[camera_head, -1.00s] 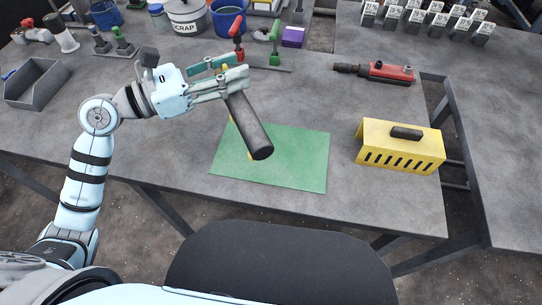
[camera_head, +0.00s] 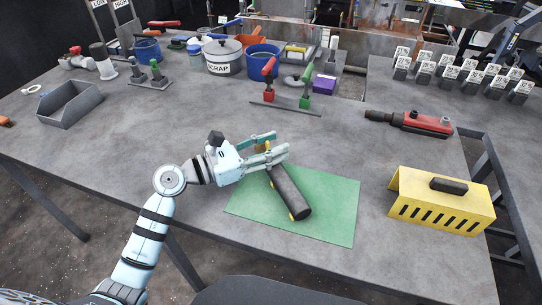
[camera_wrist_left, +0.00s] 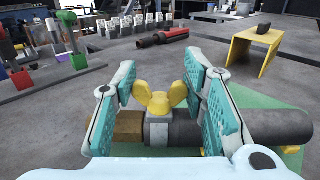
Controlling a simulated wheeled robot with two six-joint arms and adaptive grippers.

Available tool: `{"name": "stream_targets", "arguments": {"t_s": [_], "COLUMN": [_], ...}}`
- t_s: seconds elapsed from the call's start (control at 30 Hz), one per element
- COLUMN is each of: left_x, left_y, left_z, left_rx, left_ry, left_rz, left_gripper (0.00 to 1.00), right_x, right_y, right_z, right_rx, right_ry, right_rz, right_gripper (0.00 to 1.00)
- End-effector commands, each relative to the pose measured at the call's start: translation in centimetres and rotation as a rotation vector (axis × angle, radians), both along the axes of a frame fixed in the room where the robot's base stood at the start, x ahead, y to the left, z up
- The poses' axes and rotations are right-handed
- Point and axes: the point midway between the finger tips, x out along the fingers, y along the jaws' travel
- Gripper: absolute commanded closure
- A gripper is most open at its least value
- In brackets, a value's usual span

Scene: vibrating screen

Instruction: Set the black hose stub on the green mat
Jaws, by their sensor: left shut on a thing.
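The black hose stub (camera_head: 290,193) is a dark cylinder with yellow parts, lying slantwise over the green mat (camera_head: 335,207). My left gripper (camera_head: 281,143) is shut on it near its far end. In the left wrist view the stub (camera_wrist_left: 285,126) runs right from between the fingers (camera_wrist_left: 161,68). A yellow winged piece (camera_wrist_left: 160,97) and a brown end (camera_wrist_left: 129,123) show between the fingers there. The stub is low over the mat; I cannot tell if it touches. My right gripper is not in view.
A yellow slotted cover (camera_head: 440,203) stands right of the mat, with a red-and-black tool (camera_head: 412,122) behind it. Red and green toggle clamps (camera_head: 287,95) stand behind the mat. A grey open bin (camera_head: 68,106) is at left.

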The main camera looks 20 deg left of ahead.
Motion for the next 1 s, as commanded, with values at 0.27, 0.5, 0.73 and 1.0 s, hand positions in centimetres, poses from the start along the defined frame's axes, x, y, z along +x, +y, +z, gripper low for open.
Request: {"name": "stream_targets", "arguments": {"t_s": [0.27, 0.5, 0.73, 1.0], "left_x": [0.0, 0.0, 0.0, -1.4], "left_y": [0.0, 0.0, 0.0, 1.7], "left_z": [-1.4, -1.5, -1.5, -1.6], "left_rx": [-0.001, 0.000, 0.000, 0.005], "left_ry": [-0.003, -0.001, -0.001, 0.000], "left_rz": [0.000, 0.000, 0.000, 0.001], "left_gripper": [1.00, 0.41, 0.41, 0.41], "right_x": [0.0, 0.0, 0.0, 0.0], "right_y": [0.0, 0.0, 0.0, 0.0], "right_z": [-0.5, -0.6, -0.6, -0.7], "right_rx": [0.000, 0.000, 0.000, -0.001], "right_ry": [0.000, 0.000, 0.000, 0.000], "right_rz": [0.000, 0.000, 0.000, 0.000], "right_gripper": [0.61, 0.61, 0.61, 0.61]}}
